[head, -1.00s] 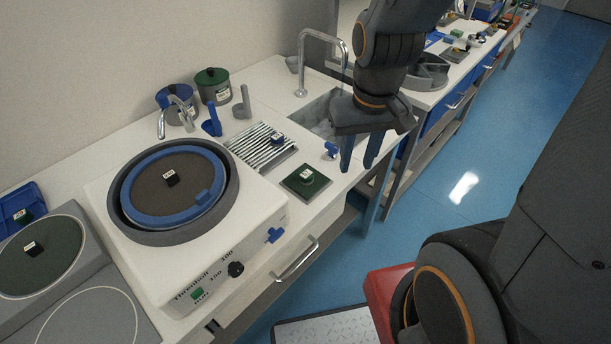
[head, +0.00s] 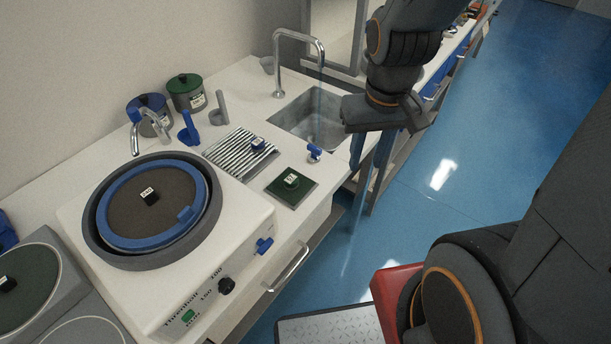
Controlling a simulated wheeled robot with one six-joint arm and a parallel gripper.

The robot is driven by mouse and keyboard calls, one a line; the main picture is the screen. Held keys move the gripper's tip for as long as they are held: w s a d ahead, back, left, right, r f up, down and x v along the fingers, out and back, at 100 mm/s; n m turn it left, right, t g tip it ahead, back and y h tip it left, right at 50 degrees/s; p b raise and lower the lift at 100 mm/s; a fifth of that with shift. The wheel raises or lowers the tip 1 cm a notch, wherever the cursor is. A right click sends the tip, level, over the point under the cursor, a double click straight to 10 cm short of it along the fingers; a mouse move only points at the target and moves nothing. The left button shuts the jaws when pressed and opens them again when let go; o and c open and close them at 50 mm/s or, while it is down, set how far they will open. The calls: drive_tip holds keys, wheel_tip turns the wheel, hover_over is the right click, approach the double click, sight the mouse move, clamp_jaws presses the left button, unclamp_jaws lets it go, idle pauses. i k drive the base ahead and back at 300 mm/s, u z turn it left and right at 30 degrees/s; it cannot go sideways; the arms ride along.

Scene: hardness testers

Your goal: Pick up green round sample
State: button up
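A small green sample with a white label (head: 291,180) sits on a dark green square plate (head: 290,195) on the white bench, in front of the striped grate. Its round shape is hard to tell at this size. My gripper (head: 368,190) is right of it, past the bench's front edge and near the sink. Its two blue fingers point down, stand apart and hold nothing that I can see.
A polishing machine with a blue-rimmed dark disc (head: 118,205) stands left, bearing a small black labelled sample (head: 149,196). A blue-marked sample (head: 258,144) lies on the striped grate (head: 238,158). A tap (head: 318,50), sink (head: 305,122) and jars (head: 187,95) stand behind.

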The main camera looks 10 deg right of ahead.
sight(290, 181)
drive_tip(key=z, duration=0.05)
drive_tip(key=k, duration=0.75)
drive_tip(key=u, duration=0.9)
drive_tip(key=i, duration=0.5)
drive_tip(key=z, duration=0.05)
